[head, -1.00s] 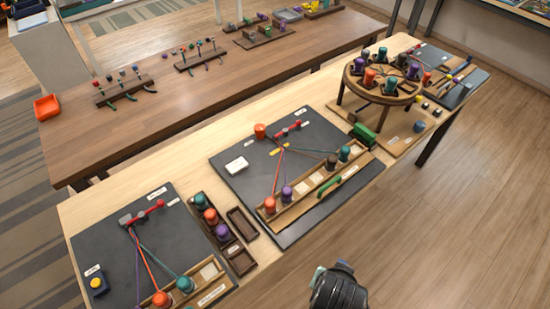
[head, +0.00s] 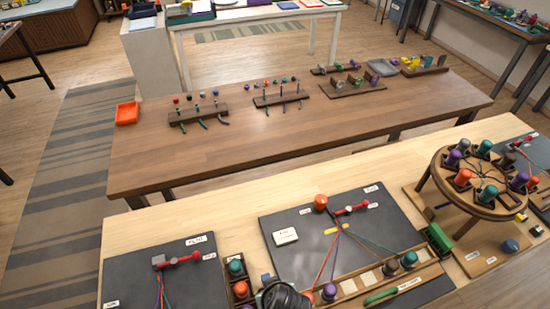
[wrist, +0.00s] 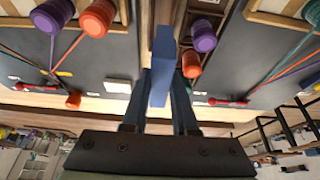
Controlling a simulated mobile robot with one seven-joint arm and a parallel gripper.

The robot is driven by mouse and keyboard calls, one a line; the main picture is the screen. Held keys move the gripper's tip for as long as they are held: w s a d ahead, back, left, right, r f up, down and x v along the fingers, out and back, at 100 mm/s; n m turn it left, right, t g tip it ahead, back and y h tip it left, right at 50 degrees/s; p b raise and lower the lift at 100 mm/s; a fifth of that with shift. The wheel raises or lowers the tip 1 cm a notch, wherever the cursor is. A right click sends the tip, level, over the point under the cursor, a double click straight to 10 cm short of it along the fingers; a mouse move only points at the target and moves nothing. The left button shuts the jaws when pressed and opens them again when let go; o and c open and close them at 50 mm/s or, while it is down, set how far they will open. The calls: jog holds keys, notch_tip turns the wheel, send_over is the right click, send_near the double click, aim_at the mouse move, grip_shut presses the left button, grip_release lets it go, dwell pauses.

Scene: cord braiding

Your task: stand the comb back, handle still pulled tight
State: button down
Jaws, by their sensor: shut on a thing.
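My gripper (wrist: 160,103) is shut on a plain blue bar (wrist: 163,58); no teeth show on it, so I cannot tell whether it is the comb. In the head view only my dark wrist and a small blue piece show at the bottom edge, above the gap between two dark boards. The middle board (head: 292,262) carries a red handle (head: 350,210), an orange bobbin (head: 320,202) and cords running straight to bobbins in a wooden rail. The left board (head: 125,272) has another red handle (head: 183,260) with cords. Wrist and frame edge hide parts of both.
A dark tray with a teal bobbin (head: 235,267) and an orange bobbin (head: 240,289) stands between the boards, close to my gripper. A round wooden stand (head: 487,192) with several bobbins is at right. The pale table's back strip is mostly clear.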

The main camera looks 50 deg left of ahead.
jog(key=shift+w+d+f+b, duration=0.1)
jog(key=shift+w+f+b, duration=0.05)
jog(key=shift+f+b, duration=2.8)
jog(key=shift+r+p, duration=0.15)
jog(key=shift+p, duration=0.55)
jog(key=shift+f+b, duration=1.1)
jog(key=shift+f, duration=0.4)
jog(key=c, duration=0.6)
grip_release()
jog(key=v, duration=1.3)
